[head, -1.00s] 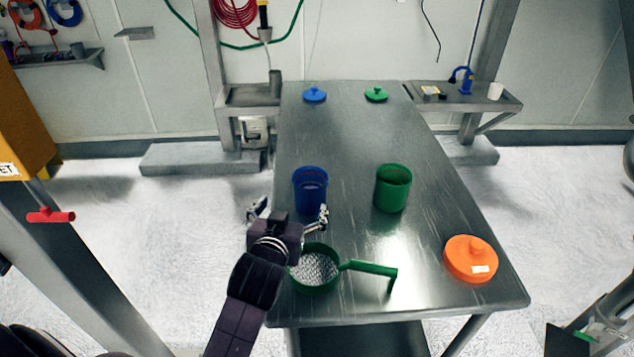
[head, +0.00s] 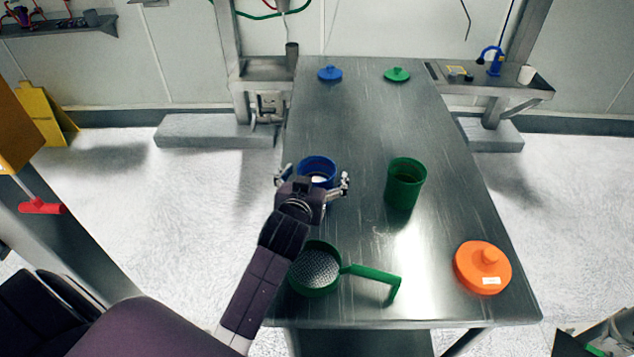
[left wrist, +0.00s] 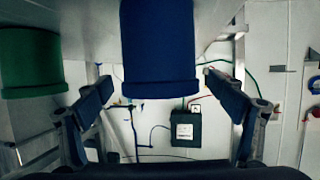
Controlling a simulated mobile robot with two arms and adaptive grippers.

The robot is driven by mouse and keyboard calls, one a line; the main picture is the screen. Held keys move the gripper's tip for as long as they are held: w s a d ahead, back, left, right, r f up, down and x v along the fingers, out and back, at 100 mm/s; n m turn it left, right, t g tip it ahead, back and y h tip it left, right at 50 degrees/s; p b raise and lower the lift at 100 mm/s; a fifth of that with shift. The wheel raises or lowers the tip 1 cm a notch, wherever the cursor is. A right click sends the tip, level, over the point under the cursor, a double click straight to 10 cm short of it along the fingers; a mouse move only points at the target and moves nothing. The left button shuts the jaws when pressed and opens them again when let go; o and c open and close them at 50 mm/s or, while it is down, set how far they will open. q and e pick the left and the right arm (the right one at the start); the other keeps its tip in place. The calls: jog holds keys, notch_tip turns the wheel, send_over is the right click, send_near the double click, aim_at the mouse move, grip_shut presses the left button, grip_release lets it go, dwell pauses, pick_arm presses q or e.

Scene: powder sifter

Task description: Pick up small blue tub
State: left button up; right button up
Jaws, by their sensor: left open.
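The small blue tub (head: 317,163) stands open and upright on the metal table, left of the middle; its lower part is hidden by my left gripper in the head view. My left gripper (head: 313,180) is open, with one finger on each side of the tub. In the left wrist view the blue tub (left wrist: 160,45) lies between and beyond the open fingers of the left gripper (left wrist: 157,85), with a visible gap on both sides. I cannot tell whether any finger touches it in the head view.
A green tub (head: 405,185) stands to the right, also in the left wrist view (left wrist: 30,60). A green-handled sieve (head: 316,270) with grey mesh-like contents is near the front, an orange lid (head: 483,268) front right. Blue (head: 330,74) and green (head: 397,75) lids lie at the back.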

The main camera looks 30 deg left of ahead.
pick_arm(q)
jog(key=shift+x, duration=0.75)
jog(key=c, duration=1.3)
jog(key=shift+r, duration=0.1)
jog(key=shift+c, duration=0.6)
pick_arm(e)
jog(key=shift+w+r, duration=0.15)
jog(key=shift+w, duration=0.35)
pick_arm(q)
notch_tip(320, 180, up, 20)
pick_arm(e)
jog(key=shift+w+r, duration=0.1)
jog(key=shift+w, duration=0.1)
jog(key=shift+r, duration=0.1)
